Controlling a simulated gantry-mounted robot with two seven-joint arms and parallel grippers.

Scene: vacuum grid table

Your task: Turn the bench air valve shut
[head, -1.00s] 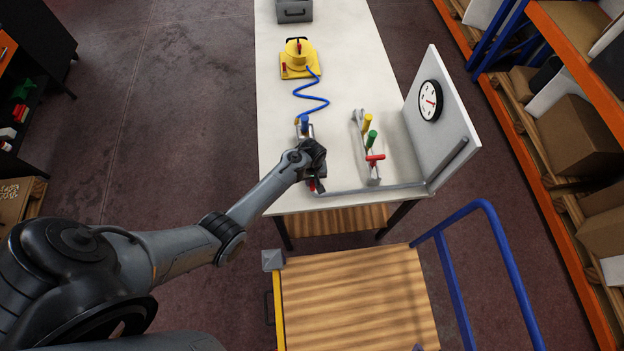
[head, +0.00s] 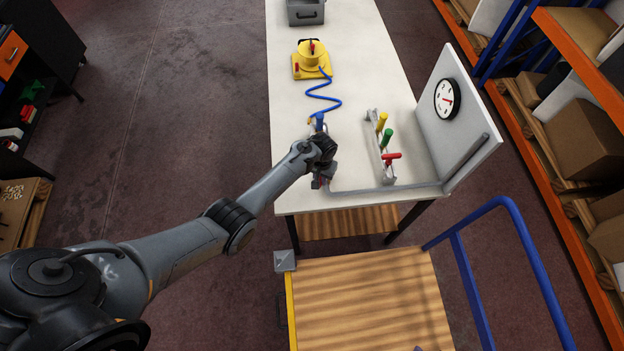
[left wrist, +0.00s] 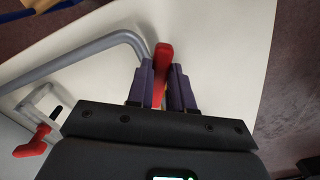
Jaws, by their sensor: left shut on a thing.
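The air valve's red lever handle (left wrist: 163,58) stands between the two purple fingers of my left gripper (left wrist: 162,78) in the left wrist view. The fingers are shut on it. In the head view my left gripper (head: 321,180) is at the near left part of the bench, where the grey air pipe (head: 385,190) ends. Only a bit of red shows there; the gripper hides the valve body. The pipe (left wrist: 80,63) bends down toward the gripper in the left wrist view. My right gripper is not in view.
A blue hose (head: 322,97) runs to a yellow device (head: 311,62). A wooden-topped cart (head: 370,300) is in front of the bench.

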